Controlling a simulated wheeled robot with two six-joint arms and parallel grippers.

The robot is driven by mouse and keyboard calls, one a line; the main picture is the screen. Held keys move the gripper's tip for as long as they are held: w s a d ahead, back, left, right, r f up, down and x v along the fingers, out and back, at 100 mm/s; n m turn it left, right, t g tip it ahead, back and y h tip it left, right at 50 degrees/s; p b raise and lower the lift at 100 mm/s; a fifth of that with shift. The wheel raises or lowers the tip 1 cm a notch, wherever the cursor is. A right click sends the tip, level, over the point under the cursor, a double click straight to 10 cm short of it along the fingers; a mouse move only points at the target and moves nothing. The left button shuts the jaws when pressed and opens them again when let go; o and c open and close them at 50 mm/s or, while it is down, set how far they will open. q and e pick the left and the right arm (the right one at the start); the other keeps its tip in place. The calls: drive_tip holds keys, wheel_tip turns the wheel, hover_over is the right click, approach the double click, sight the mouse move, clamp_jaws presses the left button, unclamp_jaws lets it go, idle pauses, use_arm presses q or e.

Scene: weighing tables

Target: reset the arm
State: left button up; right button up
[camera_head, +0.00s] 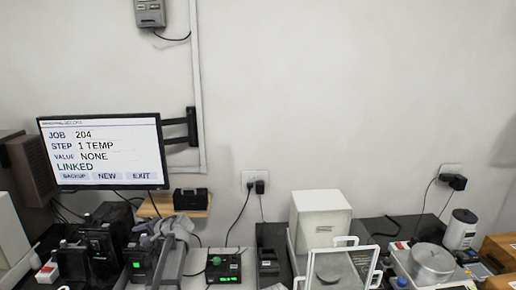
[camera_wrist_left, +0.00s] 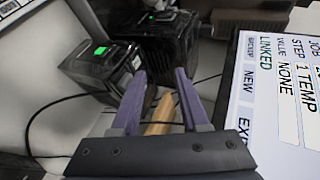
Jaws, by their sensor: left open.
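My left arm comes up from the bottom left in the head view, and my left gripper (camera_head: 160,236) hangs over the left part of the bench, in front of the dark devices. In the left wrist view my left gripper (camera_wrist_left: 160,82) shows two purple fingers spread apart with nothing held between them. Beyond the fingers are a black box with a green display (camera_wrist_left: 102,62) and part of a wooden shelf (camera_wrist_left: 162,115). The right gripper does not show in either view.
A wall monitor (camera_head: 100,150) reads JOB 204, STEP 1 TEMP, VALUE NONE, LINKED. A green-buttoned device (camera_head: 222,266), a white box (camera_head: 320,216), a clear-walled frame (camera_head: 338,266) and a round metal-pan scale (camera_head: 432,262) crowd the bench.

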use_arm(q)
drive_tip(key=s+d+f+g+h, duration=0.1)
drive_tip(key=s+d+f+h, duration=0.2)
drive_tip(key=s+d, duration=0.8)
drive_tip(key=s+d+f+g+h, duration=0.2)
drive_tip(key=s+d+f+h, duration=0.2)
drive_tip(key=s+d, duration=0.7)
drive_tip(key=s+d+f+g+h, duration=0.2)
drive_tip(key=s+d+f, duration=0.3)
drive_tip(key=s+d, duration=0.7)
drive_tip(key=shift+d+h, duration=0.7)
drive_tip(key=shift+d, duration=0.3)
drive_tip(key=shift+a, duration=0.1)
